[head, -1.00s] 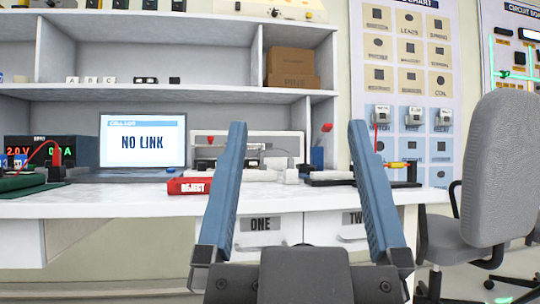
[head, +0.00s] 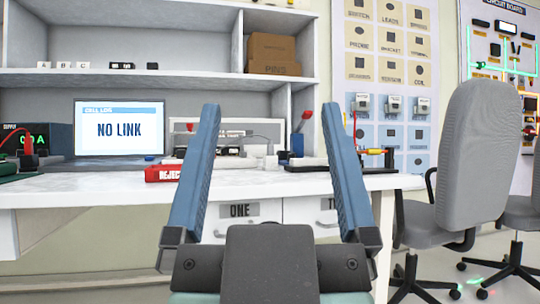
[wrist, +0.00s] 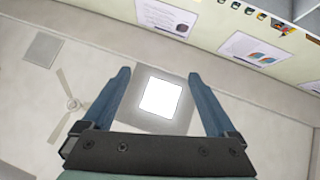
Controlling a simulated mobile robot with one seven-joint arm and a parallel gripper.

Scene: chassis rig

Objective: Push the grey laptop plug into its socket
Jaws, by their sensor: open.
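The laptop (head: 120,130) stands open on the desk at the left in the head view, its screen reading NO LINK. Small white and grey pieces with a thin cable (head: 262,150) lie on the desk behind my gripper; I cannot tell whether one is the grey plug. The socket cannot be made out. My gripper (head: 271,110) is open and empty, its blue fingers raised in front of the desk and apart from everything. In the wrist view my gripper (wrist: 158,75) points up towards the ceiling and a bright lamp panel (wrist: 161,97).
The white desk (head: 90,188) spans the left and middle, with drawers below. A red REJECT box (head: 163,173) sits near its front edge. A power supply (head: 35,137) stands at the far left. Grey office chairs (head: 478,160) stand at the right. Shelves with cardboard boxes (head: 272,55) hang above.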

